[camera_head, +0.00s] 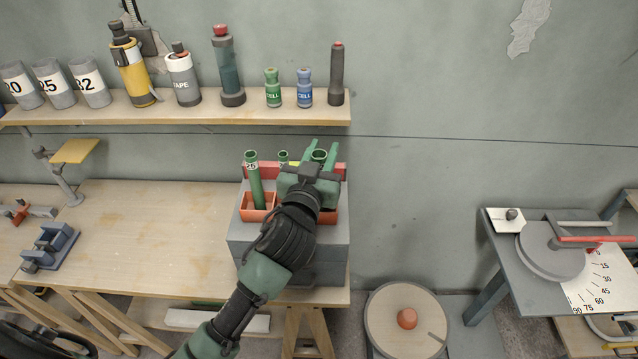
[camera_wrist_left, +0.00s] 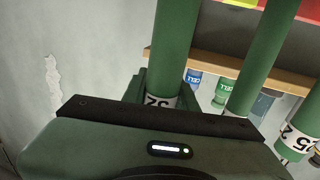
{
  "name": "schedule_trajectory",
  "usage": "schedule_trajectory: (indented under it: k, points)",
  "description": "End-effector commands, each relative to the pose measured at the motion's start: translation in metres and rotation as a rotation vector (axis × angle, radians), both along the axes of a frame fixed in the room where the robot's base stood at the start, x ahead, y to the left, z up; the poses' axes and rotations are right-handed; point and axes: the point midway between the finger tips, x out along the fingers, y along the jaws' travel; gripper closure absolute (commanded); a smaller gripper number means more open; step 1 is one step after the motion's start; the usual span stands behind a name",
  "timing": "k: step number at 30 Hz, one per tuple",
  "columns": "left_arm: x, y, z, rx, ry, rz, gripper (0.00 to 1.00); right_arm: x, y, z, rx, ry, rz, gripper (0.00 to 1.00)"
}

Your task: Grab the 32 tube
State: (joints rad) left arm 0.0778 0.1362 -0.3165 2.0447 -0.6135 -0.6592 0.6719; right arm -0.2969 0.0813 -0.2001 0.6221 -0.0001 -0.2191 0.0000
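Several green tubes stand in an orange-red holder (camera_head: 258,214) on a grey box. The left one is the 25 tube (camera_head: 255,185); a middle tube (camera_head: 284,156) is partly hidden by my gripper. The rightmost tube (camera_head: 319,155) has its rim between the fingers of my left gripper (camera_head: 320,150). In the left wrist view this tube (camera_wrist_left: 176,45) rises in front of the gripper, its label upside down and partly covered, with a 2 readable. The fingers are close to it on both sides; whether they press on it cannot be told. My right gripper is out of view.
A shelf (camera_head: 200,108) above carries cups marked 20, 25 and 32, a TAPE canister (camera_head: 183,80), and green and blue CELL pieces. The workbench (camera_head: 150,235) is clear left of the box. A bending table (camera_head: 520,285) stands at right.

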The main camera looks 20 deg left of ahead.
Motion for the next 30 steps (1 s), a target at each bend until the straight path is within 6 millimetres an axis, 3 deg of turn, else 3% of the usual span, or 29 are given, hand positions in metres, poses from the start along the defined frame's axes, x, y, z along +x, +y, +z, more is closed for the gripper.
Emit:
schedule_trajectory:
  k: [17, 23, 30]
  points:
    - [0.0, 0.0, 0.01, 0.0, -0.004, 0.001, 1.0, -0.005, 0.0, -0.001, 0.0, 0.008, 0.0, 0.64]
    - [0.0, 0.0, 0.039, -0.002, -0.008, 0.0, 1.0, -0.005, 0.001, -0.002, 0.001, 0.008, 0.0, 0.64]
    - [0.0, 0.0, 0.099, -0.003, -0.011, -0.001, 1.0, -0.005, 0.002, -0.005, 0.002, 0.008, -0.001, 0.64]
